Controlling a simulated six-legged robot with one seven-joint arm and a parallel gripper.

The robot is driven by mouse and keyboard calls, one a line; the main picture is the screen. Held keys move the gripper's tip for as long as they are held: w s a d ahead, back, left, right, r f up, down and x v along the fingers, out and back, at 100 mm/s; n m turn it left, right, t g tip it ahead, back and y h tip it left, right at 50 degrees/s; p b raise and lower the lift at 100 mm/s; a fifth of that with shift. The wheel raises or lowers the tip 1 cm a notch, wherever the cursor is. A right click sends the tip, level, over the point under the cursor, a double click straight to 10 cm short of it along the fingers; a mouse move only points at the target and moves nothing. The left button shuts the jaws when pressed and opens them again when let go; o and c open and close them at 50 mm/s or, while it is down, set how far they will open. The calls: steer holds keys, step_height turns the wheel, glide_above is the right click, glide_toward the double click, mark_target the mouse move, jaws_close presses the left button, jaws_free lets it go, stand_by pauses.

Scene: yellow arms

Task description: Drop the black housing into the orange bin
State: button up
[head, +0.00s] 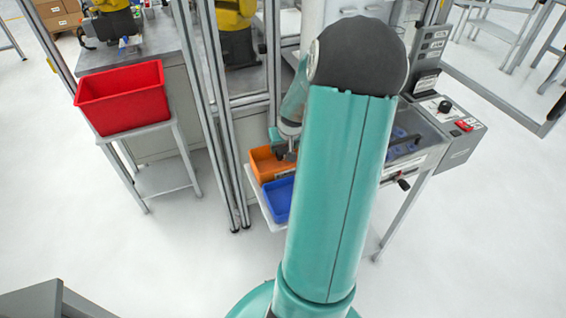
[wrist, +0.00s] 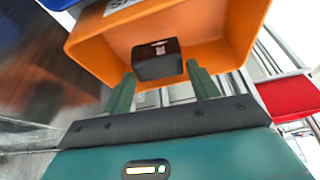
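The black housing (wrist: 157,62) is a small dark block with a pale label. In the wrist view it appears inside the outline of the orange bin (wrist: 222,35), just beyond my fingertips. My gripper (wrist: 160,70) has its two green fingers spread, with narrow gaps between them and the housing's sides. I cannot tell whether the housing rests on the bin's floor. In the head view my gripper (head: 287,152) is over the orange bin (head: 262,160), which my arm partly covers. The housing cannot be made out there.
A blue bin (head: 276,203) stands directly in front of the orange bin on a white shelf. A red bin (head: 123,97) sits on a grey stand to the left. Metal frame posts (head: 222,120) rise beside the shelf. A machine panel (head: 452,125) is at the right.

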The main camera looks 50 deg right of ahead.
steer(key=shift+o, duration=1.4)
steer(key=v, duration=1.3)
steer(key=shift+s+r, duration=0.15)
steer(key=shift+r, duration=0.25)
steer(key=shift+a, duration=0.1)
